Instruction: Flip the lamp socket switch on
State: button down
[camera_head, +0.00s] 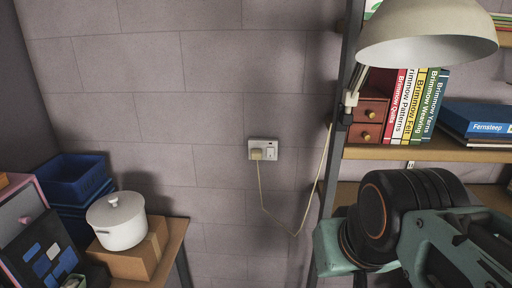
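The lamp socket (263,142) is a pale plate on the grey block wall, near the middle of the view. A beige plug (256,154) sits in its left side. A small white rocker switch (271,153) is on its right side; its position is too small to tell. The lamp (428,35) has a cream shade at the upper right, and its inside shows no clear glow. My arm's black and teal links fill the lower right, apart from the socket in the picture. I cannot make out my gripper's fingers.
A cord (263,205) hangs from the plug and loops up to the shelf post (333,150). Shelves at right hold small drawers (367,120) and books (412,105). At lower left, a white pot (118,225) stands on a box beside blue bins (75,180). The wall around the socket is clear.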

aim_at(270, 150)
jog(key=i+j+z, duration=0.2)
jog(key=i+j, duration=0.45)
jog(key=i, duration=0.15)
